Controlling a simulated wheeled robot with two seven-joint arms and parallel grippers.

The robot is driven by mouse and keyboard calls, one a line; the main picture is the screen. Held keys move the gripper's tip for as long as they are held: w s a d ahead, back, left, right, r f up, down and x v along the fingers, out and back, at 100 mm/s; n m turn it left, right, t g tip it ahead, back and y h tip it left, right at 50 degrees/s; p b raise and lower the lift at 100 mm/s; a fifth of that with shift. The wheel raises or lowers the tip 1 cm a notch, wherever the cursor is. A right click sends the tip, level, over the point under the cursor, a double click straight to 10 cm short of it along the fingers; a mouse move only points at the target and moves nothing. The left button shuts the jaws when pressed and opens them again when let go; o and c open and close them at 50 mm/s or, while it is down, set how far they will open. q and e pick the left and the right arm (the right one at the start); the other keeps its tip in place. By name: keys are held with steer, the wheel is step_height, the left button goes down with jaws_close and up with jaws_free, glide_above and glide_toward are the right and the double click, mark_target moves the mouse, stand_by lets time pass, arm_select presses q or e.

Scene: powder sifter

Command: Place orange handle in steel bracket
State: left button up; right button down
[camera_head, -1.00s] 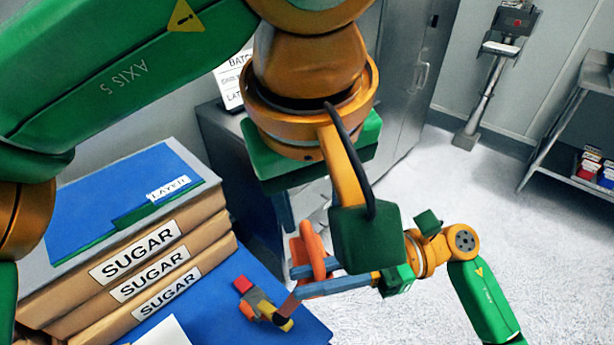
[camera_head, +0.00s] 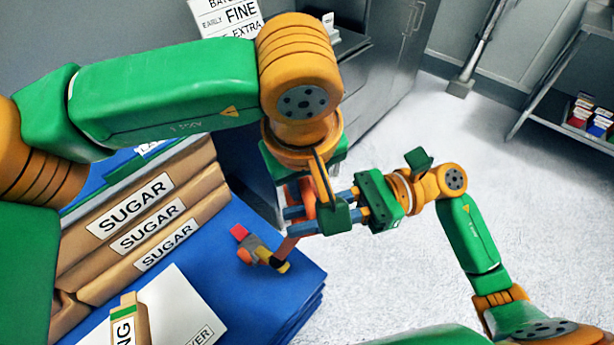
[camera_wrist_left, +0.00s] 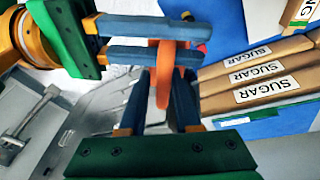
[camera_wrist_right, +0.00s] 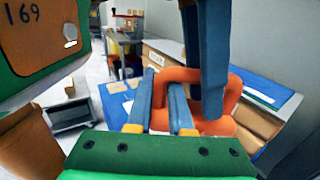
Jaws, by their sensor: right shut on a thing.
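The orange handle (camera_head: 308,200), a closed loop, is held in the air above the floor beside the blue stack. My right gripper (camera_head: 297,220) comes in from the right and is shut on it. The handle's loop shows in the right wrist view (camera_wrist_right: 230,98). My left gripper (camera_head: 296,188) comes down from above. In the left wrist view its fingers (camera_wrist_left: 165,78) lie on either side of the handle (camera_wrist_left: 163,75); I cannot tell whether they press on it. I cannot make out the steel bracket in any view.
A small red, grey and yellow item (camera_head: 258,250) lies there near the grippers. A grey cabinet (camera_head: 375,60) stands behind. The floor at right is clear up to a shelf (camera_head: 560,110).

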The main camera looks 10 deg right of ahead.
arm_select(q)
jaws_close()
arm_select(e)
steer(key=c, duration=0.7)
jaws_free()
steer(key=shift+c, duration=0.2)
